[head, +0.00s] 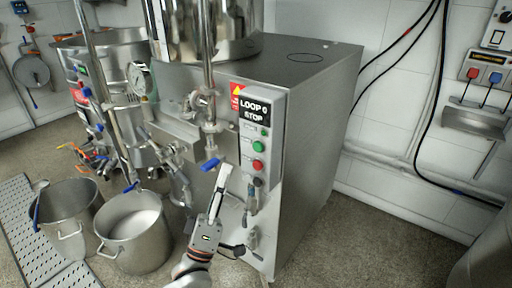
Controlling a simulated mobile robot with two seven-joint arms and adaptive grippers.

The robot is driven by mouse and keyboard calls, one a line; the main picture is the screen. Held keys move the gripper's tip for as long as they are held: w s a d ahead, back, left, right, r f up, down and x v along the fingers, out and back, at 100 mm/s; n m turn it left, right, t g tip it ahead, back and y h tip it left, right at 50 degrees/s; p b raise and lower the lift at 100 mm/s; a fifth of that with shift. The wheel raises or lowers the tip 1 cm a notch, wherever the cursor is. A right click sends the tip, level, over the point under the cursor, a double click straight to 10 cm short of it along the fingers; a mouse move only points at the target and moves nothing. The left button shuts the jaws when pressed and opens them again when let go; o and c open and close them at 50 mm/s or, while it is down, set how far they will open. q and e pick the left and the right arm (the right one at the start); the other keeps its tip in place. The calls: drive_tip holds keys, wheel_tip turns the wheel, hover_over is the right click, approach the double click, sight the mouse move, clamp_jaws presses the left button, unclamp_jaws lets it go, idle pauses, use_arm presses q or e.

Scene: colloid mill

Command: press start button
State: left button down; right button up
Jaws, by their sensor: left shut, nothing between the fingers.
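The colloid mill (315,130) is a steel cabinet with a control panel (272,108) on its front. The panel's display reads "LOOP 0 STOP". A green button (258,147) sits below the display, with a red button (257,165) under it and a dark knob lower down. My left gripper (225,172) is shut and empty. It points up in front of the mill, left of and a little below the red button in the picture. I cannot tell how far it is from the panel. My right gripper is not in view.
Two steel pots, one (134,230) nearer and one (68,208) to its left, stand on the floor at left. A blue-handled valve (210,163) is just above my gripper. Pipes and a gauge (140,78) are at left.

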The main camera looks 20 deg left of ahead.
sight(258, 146)
use_arm(q)
drive_tip(key=w+d+b, duration=0.2)
drive_tip(key=w+d, duration=0.1)
drive_tip(key=w, duration=0.5)
drive_tip(key=shift+w, duration=0.15)
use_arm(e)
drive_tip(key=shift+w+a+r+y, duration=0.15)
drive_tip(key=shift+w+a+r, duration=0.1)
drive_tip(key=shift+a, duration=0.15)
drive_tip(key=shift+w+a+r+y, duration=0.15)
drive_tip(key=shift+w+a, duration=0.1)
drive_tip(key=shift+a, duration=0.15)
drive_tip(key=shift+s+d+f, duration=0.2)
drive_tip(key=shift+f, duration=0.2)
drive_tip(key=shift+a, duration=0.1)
use_arm(q)
drive_tip(key=shift+w+d, duration=0.15)
drive_tip(key=shift+w, duration=0.25)
